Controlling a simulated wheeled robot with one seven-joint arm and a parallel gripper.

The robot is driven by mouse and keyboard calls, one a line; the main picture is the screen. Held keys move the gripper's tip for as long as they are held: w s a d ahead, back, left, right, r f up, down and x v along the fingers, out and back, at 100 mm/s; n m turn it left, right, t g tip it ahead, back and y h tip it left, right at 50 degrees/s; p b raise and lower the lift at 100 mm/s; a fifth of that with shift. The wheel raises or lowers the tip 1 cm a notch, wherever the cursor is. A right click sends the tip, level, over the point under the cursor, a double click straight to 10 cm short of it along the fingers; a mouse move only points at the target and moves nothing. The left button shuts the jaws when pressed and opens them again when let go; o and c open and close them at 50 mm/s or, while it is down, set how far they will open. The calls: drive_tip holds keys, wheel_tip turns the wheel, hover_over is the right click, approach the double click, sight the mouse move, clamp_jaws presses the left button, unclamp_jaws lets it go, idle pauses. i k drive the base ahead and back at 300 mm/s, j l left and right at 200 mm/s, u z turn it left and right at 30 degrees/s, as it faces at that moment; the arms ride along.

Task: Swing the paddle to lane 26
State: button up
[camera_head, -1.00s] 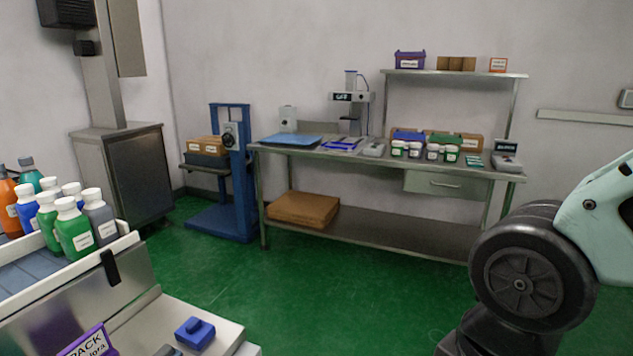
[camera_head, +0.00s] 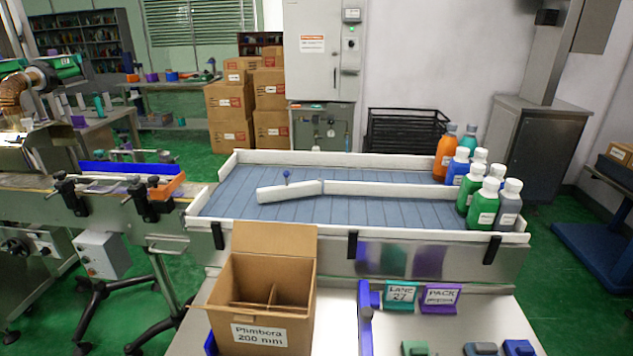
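The paddle (camera_head: 289,192) is a white bar with a blue knob (camera_head: 287,177) standing on it, on the grey-blue conveyor bed (camera_head: 240,208). Its right end meets the white lane divider (camera_head: 385,188). Its left end is free and angles a little toward the near side, apart from both side rails. A teal sign (camera_head: 401,295) in front appears to read "LANE 27". I see no label reading 26. My gripper is not in view.
Several bottles (camera_head: 484,204) crowd the conveyor's right end. An open carton (camera_head: 262,290) labelled "Plimbora 200 mm" stands on the near shelf, beside a blue upright (camera_head: 365,318). A purple "PACK" sign (camera_head: 440,298) is right of the teal one. Stacked boxes (camera_head: 229,115) stand behind.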

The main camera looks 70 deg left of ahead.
sight(293, 191)
drive_tip(key=u, duration=2.4)
drive_tip(key=i+j+z, duration=0.2)
drive_tip(key=i+j, duration=0.35)
drive_tip(key=i, duration=0.15)
